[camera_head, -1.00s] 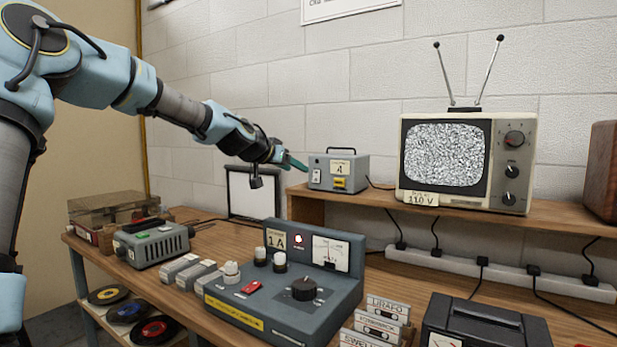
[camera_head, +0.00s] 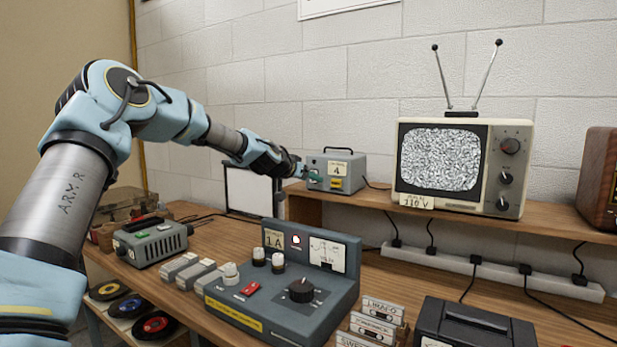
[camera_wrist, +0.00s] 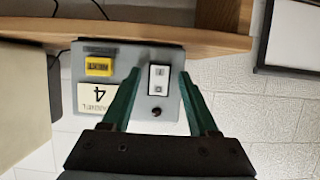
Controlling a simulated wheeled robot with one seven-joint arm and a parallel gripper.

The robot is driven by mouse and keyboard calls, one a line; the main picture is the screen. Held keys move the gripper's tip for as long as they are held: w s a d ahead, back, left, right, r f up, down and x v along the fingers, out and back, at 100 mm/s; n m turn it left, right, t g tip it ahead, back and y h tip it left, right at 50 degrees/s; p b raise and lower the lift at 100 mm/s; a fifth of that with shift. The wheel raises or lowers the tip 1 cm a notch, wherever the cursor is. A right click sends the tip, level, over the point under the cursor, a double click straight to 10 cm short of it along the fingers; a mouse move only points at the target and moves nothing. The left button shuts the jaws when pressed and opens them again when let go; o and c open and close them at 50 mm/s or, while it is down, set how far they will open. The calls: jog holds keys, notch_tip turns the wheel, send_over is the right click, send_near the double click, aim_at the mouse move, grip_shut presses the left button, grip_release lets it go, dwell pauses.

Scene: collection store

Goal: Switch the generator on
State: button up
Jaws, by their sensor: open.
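A small grey box (camera_head: 358,173) with a top handle, taken as the generator, stands on the raised shelf, left of the television. In the wrist view, upside down, its face (camera_wrist: 134,54) carries a white rocker switch (camera_wrist: 158,80) marked I and 0, a small dark round part, a label reading 4 and a yellow button (camera_wrist: 99,66). My gripper (camera_head: 304,169) is at the box's front left. In the wrist view my gripper (camera_wrist: 160,73) is open and empty, with one green finger on each side of the rocker. Contact and the rocker's position cannot be told.
The television (camera_head: 462,167) showing static stands right of the box. Below are a grey control unit (camera_head: 285,290), a smaller grey-green device (camera_head: 150,243), cassettes (camera_head: 377,318) and a power strip (camera_head: 490,272). The wooden shelf edge (camera_wrist: 130,32) is close to my gripper.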

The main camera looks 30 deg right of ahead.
grip_shut()
dwell(0.4)
jog(key=f+b, duration=0.1)
jog(key=b, duration=0.3)
jog(key=shift+h, duration=0.3)
jog(key=shift+t+b, duration=0.3)
jog(key=shift+b, duration=0.4)
jog(key=h+b, duration=0.1)
jog(key=b, duration=0.5)
jog(key=shift+f+t, duration=0.15)
jog(key=shift+t, duration=0.15)
jog(key=h+b, duration=0.1)
jog(key=b, duration=0.2)
jog(key=shift+r, duration=0.3)
